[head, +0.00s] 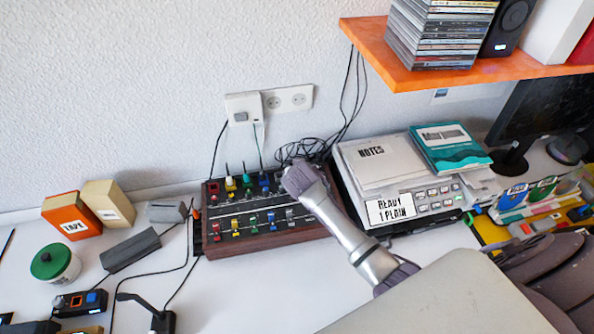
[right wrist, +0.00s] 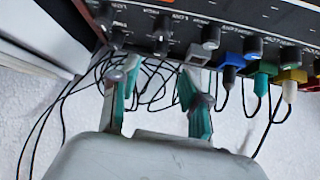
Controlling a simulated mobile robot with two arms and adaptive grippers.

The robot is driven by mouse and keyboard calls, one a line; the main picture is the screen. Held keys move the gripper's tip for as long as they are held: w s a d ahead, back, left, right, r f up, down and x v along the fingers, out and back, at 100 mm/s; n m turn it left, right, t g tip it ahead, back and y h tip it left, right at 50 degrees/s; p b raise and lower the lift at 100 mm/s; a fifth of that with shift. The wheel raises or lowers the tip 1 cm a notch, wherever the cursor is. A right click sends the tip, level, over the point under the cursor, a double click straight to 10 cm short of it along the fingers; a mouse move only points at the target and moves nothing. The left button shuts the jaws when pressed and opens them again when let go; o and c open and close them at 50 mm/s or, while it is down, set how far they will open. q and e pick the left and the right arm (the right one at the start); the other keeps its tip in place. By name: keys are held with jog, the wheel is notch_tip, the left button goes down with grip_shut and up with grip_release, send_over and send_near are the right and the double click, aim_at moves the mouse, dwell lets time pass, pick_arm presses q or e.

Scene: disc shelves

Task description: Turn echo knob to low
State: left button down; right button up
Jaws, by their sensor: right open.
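The mixer (head: 268,244), a dark panel in a wooden case with coloured plugs and sliders, stands on the white desk in the head view. My right arm reaches over its right end and hides part of the panel. In the right wrist view the mixer's panel (right wrist: 130,42) crosses the top, with a row of dark round knobs (right wrist: 162,28). Their labels are too small and turned to read, so I cannot tell which is the echo knob. My right gripper (right wrist: 157,86) is open and empty, its fingers apart below the knob row in the picture. My left gripper is not in view.
Black cables (right wrist: 75,88) lie behind the fingers. A device with a notes binder (head: 380,160) stands right of the mixer. An orange shelf (head: 450,74) with CD cases hangs above right. Boxes (head: 72,218) and a green-lidded jar (head: 54,262) stand left.

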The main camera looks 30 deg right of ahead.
jog(key=x, duration=0.5)
jog(key=shift+w+f, duration=0.25)
jog(key=shift+w+d+f, duration=0.25)
jog(key=shift+w+f, duration=0.1)
jog(key=shift+f, duration=0.05)
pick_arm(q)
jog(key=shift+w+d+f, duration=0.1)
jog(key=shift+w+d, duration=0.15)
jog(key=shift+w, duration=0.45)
pick_arm(e)
jog(key=shift+w+f, duration=0.1)
grip_shut()
